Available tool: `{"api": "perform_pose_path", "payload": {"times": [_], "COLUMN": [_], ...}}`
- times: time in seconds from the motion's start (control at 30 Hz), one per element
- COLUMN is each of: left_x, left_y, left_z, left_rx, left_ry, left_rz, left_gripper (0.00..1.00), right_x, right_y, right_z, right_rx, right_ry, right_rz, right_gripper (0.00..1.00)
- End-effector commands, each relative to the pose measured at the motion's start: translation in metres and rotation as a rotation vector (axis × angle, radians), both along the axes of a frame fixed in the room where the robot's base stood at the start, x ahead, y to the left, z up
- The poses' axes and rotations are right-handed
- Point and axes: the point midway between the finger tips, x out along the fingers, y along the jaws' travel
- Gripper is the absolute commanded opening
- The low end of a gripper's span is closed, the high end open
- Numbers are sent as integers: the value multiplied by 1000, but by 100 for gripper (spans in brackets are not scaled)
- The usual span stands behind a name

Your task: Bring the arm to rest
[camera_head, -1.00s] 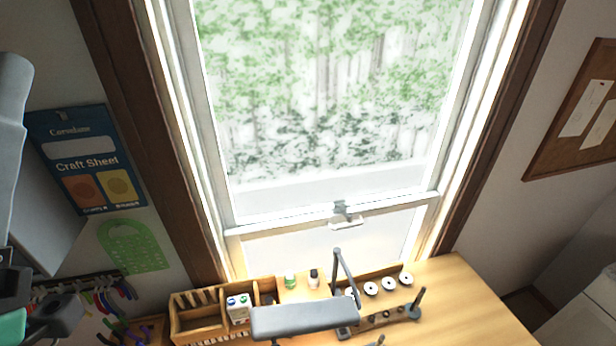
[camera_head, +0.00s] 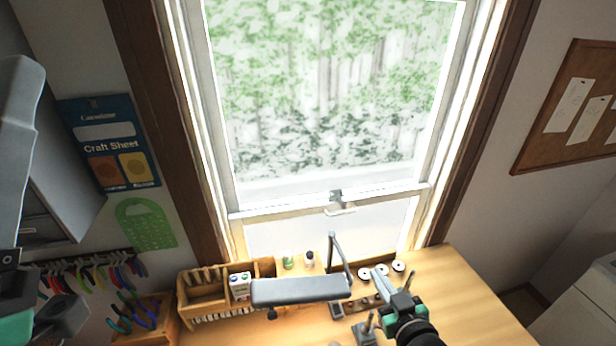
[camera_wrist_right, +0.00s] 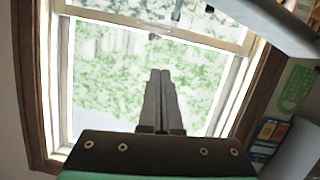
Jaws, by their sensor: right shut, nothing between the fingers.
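My right gripper (camera_head: 378,274) reaches up from the bottom of the head view, over the right part of the workbench. Its grey fingers are shut and empty. In the right wrist view its fingers (camera_wrist_right: 160,76) lie together, pointing towards the window, with nothing between them. My left arm (camera_head: 22,150) hangs at the left edge of the head view. A dark part at its lower end (camera_head: 62,318) shows beside a teal band, but I cannot make out the finger opening.
The workbench (camera_head: 465,300) carries a wooden organiser (camera_head: 205,293), a lamp (camera_head: 300,290) and several white spools. A pliers rack (camera_head: 85,262) hangs at left. The window (camera_head: 320,100) is behind. The bench's right end looks clear.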

Motion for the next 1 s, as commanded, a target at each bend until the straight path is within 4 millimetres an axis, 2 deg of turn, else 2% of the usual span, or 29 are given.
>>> {"api": "perform_pose_path", "payload": {"times": [0.03,0.13,0.23,0.3,0.37,0.4,0.5,0.6,0.7,1.0], "left_x": [0,0,0,0,0,0,0,0,0,0], "left_y": [0,0,0,0,0,0,0,0,0,0], "left_z": [0,0,0,0,0,0,0,0,0,0], "left_rx": [0,0,0,0,0,0,0,0,0,0], "left_ry": [0,0,0,0,0,0,0,0,0,0], "left_rz": [0,0,0,0,0,0,0,0,0,0], "left_gripper": [50,50,50,50,50,50,50,50,50,50], "right_x": [5,1,-19,-43,-69,-88,-137,-175,-194,-191], "right_y": [0,-1,-4,-6,-9,-11,-17,-22,-27,-27], "right_z": [46,137,224,282,328,355,406,431,438,436], "right_rx": [4,17,40,62,84,100,144,188,236,263], "right_ry": [-92,-276,-463,-596,-711,-785,-943,-1048,-1092,-1079], "right_rz": [-5,-17,-31,-39,-47,-51,-59,-63,-64,-56], "right_gripper": [0,0,0,0,0,0,0,0,0,0]}}
